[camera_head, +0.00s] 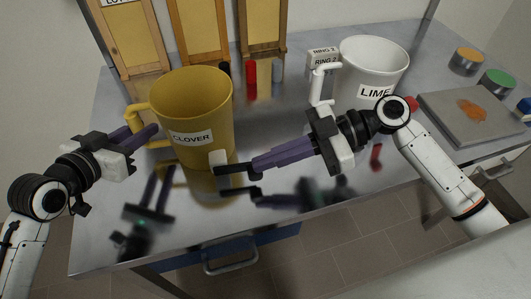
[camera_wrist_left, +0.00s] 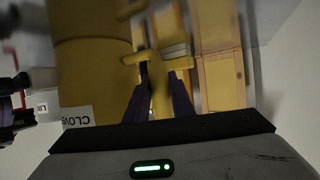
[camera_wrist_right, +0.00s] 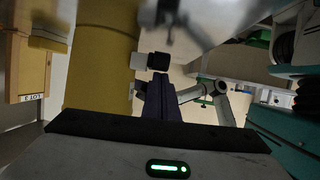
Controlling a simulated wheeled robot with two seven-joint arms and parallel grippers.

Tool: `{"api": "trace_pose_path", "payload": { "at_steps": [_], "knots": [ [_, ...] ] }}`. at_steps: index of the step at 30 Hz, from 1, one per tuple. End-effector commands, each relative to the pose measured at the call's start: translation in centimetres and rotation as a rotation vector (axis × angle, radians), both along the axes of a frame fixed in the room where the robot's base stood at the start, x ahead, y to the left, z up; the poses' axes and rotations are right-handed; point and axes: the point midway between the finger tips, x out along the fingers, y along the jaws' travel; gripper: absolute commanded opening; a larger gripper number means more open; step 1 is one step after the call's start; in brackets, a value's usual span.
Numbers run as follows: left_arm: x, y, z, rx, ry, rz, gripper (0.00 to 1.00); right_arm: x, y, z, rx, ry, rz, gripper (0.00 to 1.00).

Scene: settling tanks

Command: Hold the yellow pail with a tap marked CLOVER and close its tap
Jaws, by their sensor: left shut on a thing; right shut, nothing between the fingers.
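The yellow pail marked CLOVER (camera_head: 193,105) stands upright on the shiny table. My left gripper (camera_head: 148,133) is shut on the pail's yellow handle on its left side; the handle shows between the fingers in the left wrist view (camera_wrist_left: 160,92). The pail's tap has a white body (camera_head: 217,158) low on the pail's right front and a dark lever (camera_head: 232,170) sticking out to the right. My right gripper (camera_head: 253,163) is shut and empty, its fingertips at the lever's outer end. I cannot tell whether they touch. The tap shows ahead of the fingers in the right wrist view (camera_wrist_right: 152,61).
A grey board (camera_head: 470,115) and coloured jars lie at the right.

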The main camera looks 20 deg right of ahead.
Motion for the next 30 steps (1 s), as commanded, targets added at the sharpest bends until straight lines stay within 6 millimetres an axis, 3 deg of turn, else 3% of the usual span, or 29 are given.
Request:
{"api": "trace_pose_path", "payload": {
  "at_steps": [14,26,30],
  "knots": [
    [0.0,0.1,0.0,-0.003,0.002,0.002,0.0,0.0,-0.2,-0.2,-0.014,0.004,-0.001,0.0],
    [0.0,0.1,0.0,0.0,0.001,0.001,0.0,0.0,-0.2,1.5,-0.01,0.002,-0.001,0.0],
    [0.0,0.0,0.0,0.0,0.001,0.001,0.0,0.0,-0.2,3.1,-0.011,-0.002,0.001,0.0]
  ]
}}
